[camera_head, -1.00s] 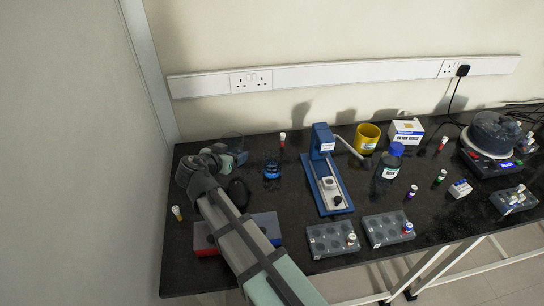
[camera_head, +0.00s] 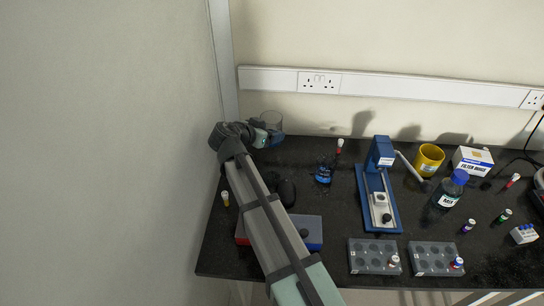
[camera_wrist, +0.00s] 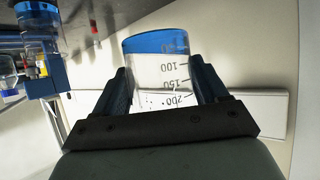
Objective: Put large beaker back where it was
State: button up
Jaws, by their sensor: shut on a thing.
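A clear beaker (camera_head: 271,120) is held at the back left, and in the head view it shows against the wall at the bench's back edge. In the wrist view the beaker (camera_wrist: 160,72) sits between the two fingers, with printed marks including 100, 150 and 200, and a blue band at the picture's top end. My gripper (camera_head: 266,135) is shut on the beaker, one finger on each side (camera_wrist: 160,92). The beaker looks raised off the black bench (camera_head: 335,222). Its full base is not clear in the head view.
A small vessel with blue contents (camera_head: 324,173) stands right of my arm. A blue press-like device (camera_head: 378,185), a yellow cup (camera_head: 429,158) and a blue-capped bottle (camera_head: 450,190) stand further right. Grey racks (camera_head: 374,256) lie in front. The side wall (camera_head: 110,150) is close on the left.

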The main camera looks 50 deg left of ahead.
jog(key=shift+f, duration=4.6)
jog(key=shift+f, duration=0.15)
jog(key=o, duration=1.2)
jog(key=shift+v, duration=3.85)
jog(key=shift+w, duration=0.1)
